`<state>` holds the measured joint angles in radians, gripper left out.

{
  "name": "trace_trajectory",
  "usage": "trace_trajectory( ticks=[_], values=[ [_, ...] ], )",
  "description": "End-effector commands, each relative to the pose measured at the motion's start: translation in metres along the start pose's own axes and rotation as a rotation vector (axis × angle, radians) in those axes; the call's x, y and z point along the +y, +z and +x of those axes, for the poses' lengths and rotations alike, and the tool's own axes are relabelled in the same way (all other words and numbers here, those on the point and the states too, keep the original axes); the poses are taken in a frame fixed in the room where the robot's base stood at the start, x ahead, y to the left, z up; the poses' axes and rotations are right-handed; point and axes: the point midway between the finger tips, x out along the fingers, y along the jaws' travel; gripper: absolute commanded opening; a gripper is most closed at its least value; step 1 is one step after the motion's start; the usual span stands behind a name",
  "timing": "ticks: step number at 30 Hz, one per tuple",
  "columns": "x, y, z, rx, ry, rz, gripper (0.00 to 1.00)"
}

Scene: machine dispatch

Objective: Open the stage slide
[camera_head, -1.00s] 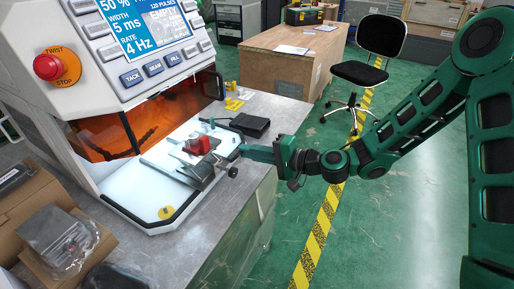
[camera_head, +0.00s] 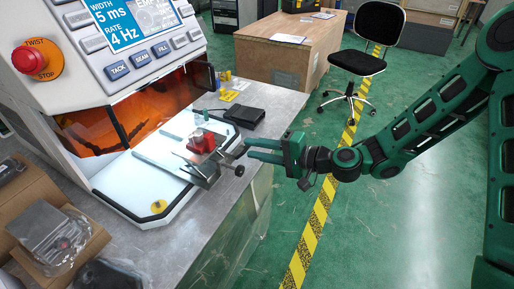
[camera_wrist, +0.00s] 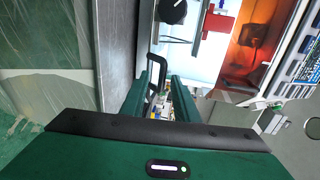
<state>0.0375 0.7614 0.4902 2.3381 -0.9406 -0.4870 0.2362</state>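The stage slide (camera_head: 202,175) is a metal plate with a red fixture (camera_head: 201,140) on it, over the white floor of the machine's opening. A dark knob (camera_head: 239,170) stands at its outer end. In the wrist view a dark looped handle (camera_wrist: 154,68) shows between my finger lines, near the tips. My gripper (camera_head: 248,148) is open, its two green fingers apart and pointing left at the outer end of the slide. In the wrist view my gripper (camera_wrist: 160,85) shows a gap between the fingers. I cannot tell whether either finger touches the handle.
The machine has an orange window (camera_head: 150,105) and a red stop button (camera_head: 37,58). A black box (camera_head: 244,117) lies behind the slide on the grey bench. A cardboard box (camera_head: 50,215) stands at the left. The floor right of the bench is clear near my gripper.

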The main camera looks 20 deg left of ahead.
Motion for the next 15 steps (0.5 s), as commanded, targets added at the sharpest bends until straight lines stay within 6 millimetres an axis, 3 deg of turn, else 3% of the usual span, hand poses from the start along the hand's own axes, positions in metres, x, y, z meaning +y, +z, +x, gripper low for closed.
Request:
trace_trajectory(
  ticks=[8, 15],
  values=[
    [-0.001, 0.0, -0.003, 0.001, -0.002, 0.0, 0.28],
    [0.0, -0.002, -0.038, 0.005, 0.0, 0.001, 0.28]
  ],
)
